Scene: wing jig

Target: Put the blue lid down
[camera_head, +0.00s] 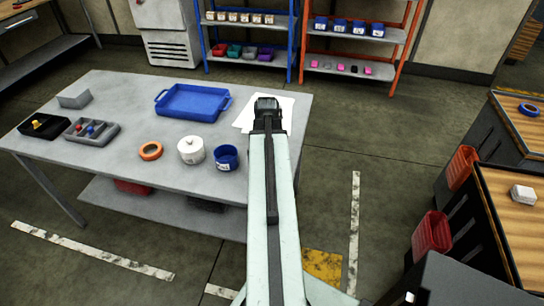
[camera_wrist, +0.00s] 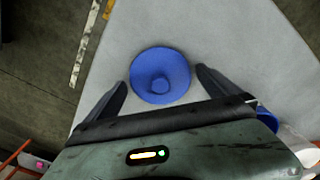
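The blue lid (camera_wrist: 172,64) is a round disc with a knob in its middle. In the wrist view it appears to lie flat, knob up, on a pale surface near the table's edge. My gripper (camera_wrist: 160,77) has one finger on each side of the lid, with a thin gap showing at both sides, so it looks open around it. In the head view my gripper (camera_head: 267,103) is over the white sheet (camera_head: 244,117) on the table, and my arm hides the lid. The blue pot (camera_head: 227,157) stands left of my arm.
The grey table (camera_head: 115,165) also holds a white lidded pot (camera_head: 191,150), an orange ring (camera_head: 150,151), a blue tray (camera_head: 193,103), a grey divided box (camera_head: 92,131) and a black bin (camera_head: 44,126). Wooden-topped benches (camera_head: 515,215) stand at the right.

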